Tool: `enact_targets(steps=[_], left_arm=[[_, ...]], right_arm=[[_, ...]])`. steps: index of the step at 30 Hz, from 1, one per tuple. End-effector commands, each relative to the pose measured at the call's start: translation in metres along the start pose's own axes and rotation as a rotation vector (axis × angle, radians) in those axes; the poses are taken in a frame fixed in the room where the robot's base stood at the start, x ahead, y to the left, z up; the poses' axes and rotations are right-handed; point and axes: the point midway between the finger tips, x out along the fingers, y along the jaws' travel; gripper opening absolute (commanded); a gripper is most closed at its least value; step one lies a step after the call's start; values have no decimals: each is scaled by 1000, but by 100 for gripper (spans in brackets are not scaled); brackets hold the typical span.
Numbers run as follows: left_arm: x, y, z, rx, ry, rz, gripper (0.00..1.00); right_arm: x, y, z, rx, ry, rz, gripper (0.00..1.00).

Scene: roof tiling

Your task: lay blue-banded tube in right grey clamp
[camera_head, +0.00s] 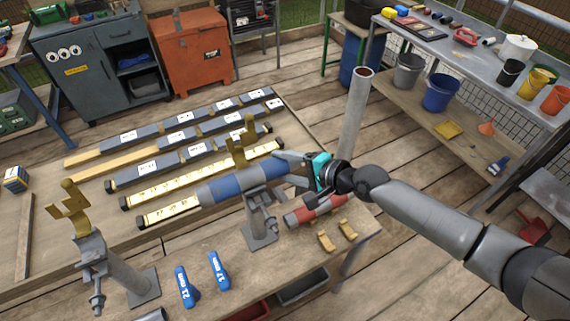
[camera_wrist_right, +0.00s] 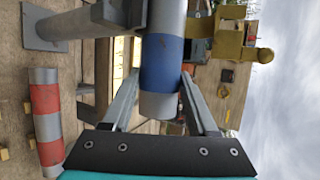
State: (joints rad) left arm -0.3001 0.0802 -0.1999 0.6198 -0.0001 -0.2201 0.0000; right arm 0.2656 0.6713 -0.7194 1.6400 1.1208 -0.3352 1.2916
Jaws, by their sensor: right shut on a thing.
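The clamp's brass jaw (camera_head: 240,147) stands open behind the tube. It also shows in the wrist view (camera_wrist_right: 232,42). I cannot tell whether the tube touches the clamp's seat. The left grey clamp (camera_head: 92,252) stands empty with its brass jaw raised. My left gripper is not in view.
Yellow levels (camera_head: 167,213) and slate-covered battens (camera_head: 180,136) lie behind. An upright grey pipe (camera_head: 353,115) stands beyond my right gripper.

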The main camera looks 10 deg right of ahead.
Motion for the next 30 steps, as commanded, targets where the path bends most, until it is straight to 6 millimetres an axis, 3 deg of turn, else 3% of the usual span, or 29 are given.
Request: enact_targets(steps=[14, 15, 23, 30], left_arm=[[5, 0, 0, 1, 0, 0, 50], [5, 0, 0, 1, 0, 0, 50], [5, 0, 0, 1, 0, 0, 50], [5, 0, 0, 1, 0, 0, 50]], right_arm=[[3, 3, -1, 1, 0, -6, 0], [3, 3, -1, 1, 0, -6, 64], [3, 4, -1, 0, 0, -3, 93], [2, 7, -1, -1, 0, 4, 94]])
